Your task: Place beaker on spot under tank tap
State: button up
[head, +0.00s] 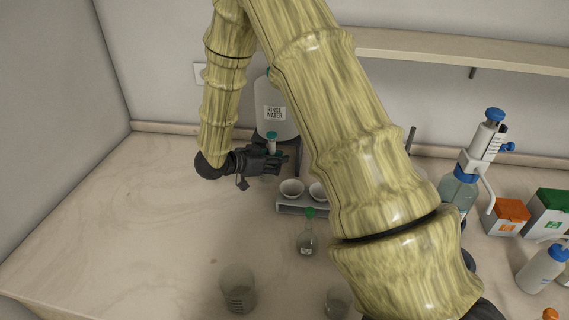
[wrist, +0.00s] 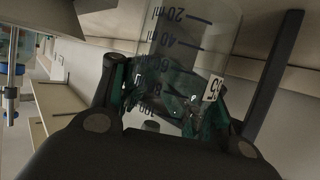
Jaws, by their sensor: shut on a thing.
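The tank (head: 274,118) is a whitish container labelled "RINSE WATER" at the back wall in the head view, partly behind my arm. A teal-topped piece (head: 272,136), perhaps its tap, shows at its lower front. My gripper (head: 272,162) is just in front of and below the tank. In the wrist view my gripper (wrist: 170,105) is shut on a clear beaker (wrist: 190,45) with dark ml marks and a white label; it appears tilted in that picture. The held beaker is hard to make out in the head view. The spot under the tap is hidden by my gripper.
A grey rack with white bowls (head: 291,188) stands right of my gripper. A green-stoppered flask (head: 306,240) and another glass beaker (head: 238,289) stand nearer. A blue-topped dispenser bottle (head: 460,188) is at right. The left of the bench (head: 110,220) is clear.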

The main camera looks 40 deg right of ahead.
jog(key=shift+s+d+f+p, duration=0.15)
jog(key=shift+d+p, duration=0.2)
jog(key=shift+d, duration=1)
jog(key=shift+f+p, duration=0.45)
jog(key=shift+f, duration=1.15)
jog(key=shift+a+f, duration=0.1)
jog(key=o, duration=1.4)
jog(key=shift+o, duration=0.2)
jog(key=b+v, duration=0.2)
jog(key=v, duration=1)
